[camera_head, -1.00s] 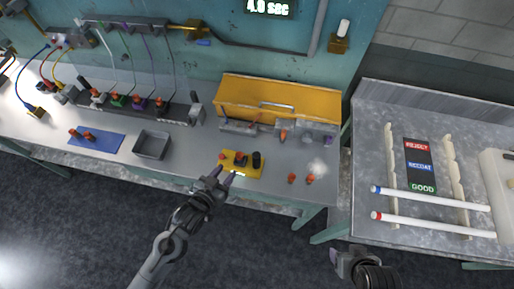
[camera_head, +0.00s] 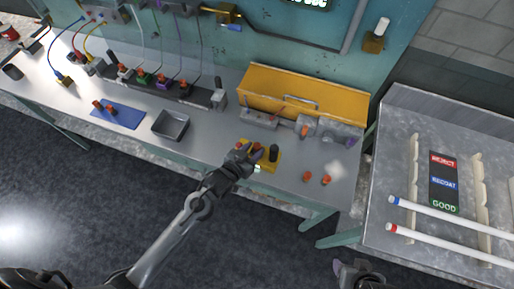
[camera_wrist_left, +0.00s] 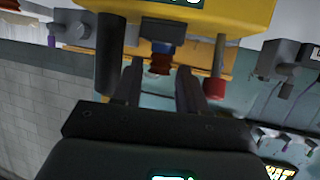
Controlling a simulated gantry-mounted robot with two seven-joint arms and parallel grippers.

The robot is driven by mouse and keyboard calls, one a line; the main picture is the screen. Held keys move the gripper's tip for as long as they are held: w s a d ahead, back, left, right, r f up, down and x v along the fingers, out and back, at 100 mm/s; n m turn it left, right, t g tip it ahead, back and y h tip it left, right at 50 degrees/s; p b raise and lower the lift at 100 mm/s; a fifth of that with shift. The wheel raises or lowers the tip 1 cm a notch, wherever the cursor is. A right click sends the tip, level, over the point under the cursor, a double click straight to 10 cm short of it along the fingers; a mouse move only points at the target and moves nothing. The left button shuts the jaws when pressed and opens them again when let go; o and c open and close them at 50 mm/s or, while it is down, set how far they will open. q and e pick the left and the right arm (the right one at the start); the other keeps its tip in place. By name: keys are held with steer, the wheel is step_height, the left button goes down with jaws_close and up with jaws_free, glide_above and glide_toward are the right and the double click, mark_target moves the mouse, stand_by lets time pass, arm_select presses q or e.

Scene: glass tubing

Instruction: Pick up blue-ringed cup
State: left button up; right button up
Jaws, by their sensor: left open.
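The blue-ringed cup (camera_wrist_left: 160,62) is a small orange-brown piece with a blue band, at the yellow block (camera_head: 266,166). In the left wrist view it shows between the two fingers of my left gripper (camera_wrist_left: 159,85), with a gap on each side. In the head view my open left gripper (camera_head: 249,157) is at the yellow block, and its fingers partly cover the cup. My right gripper (camera_head: 352,268) is only partly in view at the bottom edge; its jaws are unclear.
A black cylinder (camera_head: 273,153) and a red knob (camera_wrist_left: 214,88) flank the cup on the block. Two orange pieces (camera_head: 316,179) stand to the right. A grey tray (camera_head: 171,125) and blue mat (camera_head: 118,115) lie left. A yellow cabinet (camera_head: 300,95) stands behind.

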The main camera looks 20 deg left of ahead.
mark_target(256, 148)
arm_select(q)
steer(key=shift+x, duration=1.5)
steer(key=shift+r, duration=0.1)
jaws_close()
